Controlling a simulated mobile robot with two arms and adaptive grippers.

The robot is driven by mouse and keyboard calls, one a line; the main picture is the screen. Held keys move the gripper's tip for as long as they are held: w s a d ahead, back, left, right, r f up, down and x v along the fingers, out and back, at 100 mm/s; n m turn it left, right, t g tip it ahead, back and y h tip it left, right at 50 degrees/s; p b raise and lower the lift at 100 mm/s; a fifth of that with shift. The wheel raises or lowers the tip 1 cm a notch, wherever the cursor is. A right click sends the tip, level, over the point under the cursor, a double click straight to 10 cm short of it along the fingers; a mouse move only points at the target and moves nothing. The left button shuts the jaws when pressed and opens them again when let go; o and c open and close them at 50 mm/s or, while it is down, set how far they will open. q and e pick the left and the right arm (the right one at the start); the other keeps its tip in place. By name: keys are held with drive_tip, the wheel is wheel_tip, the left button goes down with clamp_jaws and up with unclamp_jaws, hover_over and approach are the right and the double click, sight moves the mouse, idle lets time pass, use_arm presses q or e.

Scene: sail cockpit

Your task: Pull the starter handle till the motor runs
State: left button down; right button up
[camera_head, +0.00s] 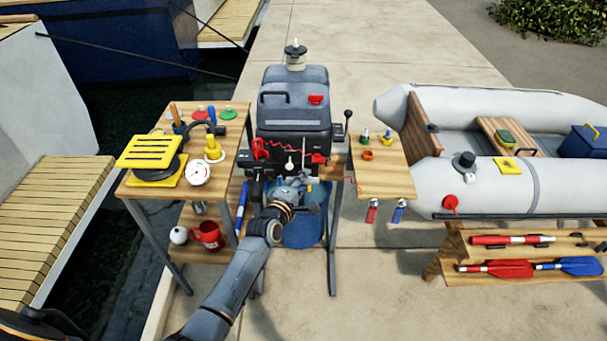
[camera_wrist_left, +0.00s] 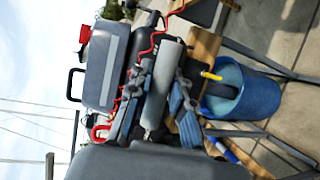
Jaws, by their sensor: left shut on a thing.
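The outboard motor (camera_head: 294,100) has a dark grey cowling and stands upright on a stand; its cowling also shows sideways in the left wrist view (camera_wrist_left: 105,65). My left gripper (camera_head: 291,188) is at the front of the motor, below the cowling. It is shut on what looks like the starter handle, a light grey bar (camera_wrist_left: 163,90) between the fingers in the left wrist view. In the head view the fingers hide most of the handle. Whether any starter cord is drawn out cannot be told.
A red coiled cord (camera_head: 262,148) hangs on the motor's front. A blue bucket (camera_head: 303,229) stands below. A wooden side table (camera_head: 133,188) with tools and a gauge is at left, a small shelf (camera_head: 385,183) at right. A grey inflatable boat (camera_head: 480,188) lies further right. Bare concrete is in front.

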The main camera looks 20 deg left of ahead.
use_arm(q)
drive_tip(key=shift+s+f, duration=0.15)
drive_tip(key=shift+f, duration=0.1)
drive_tip(key=c, duration=1.4)
unclamp_jaws()
drive_tip(key=shift+c, duration=0.2)
drive_tip(key=shift+o, duration=1.2)
use_arm(e)
drive_tip(key=shift+s+a, duration=0.45)
drive_tip(key=shift+s, duration=0.1)
use_arm(q)
drive_tip(key=shift+s, duration=0.1)
drive_tip(key=v, duration=1.1)
drive_tip(key=shift+s+r, duration=0.2)
drive_tip(key=shift+s, duration=0.2)
use_arm(e)
drive_tip(key=shift+w+d, duration=0.15)
drive_tip(key=shift+d, duration=0.1)
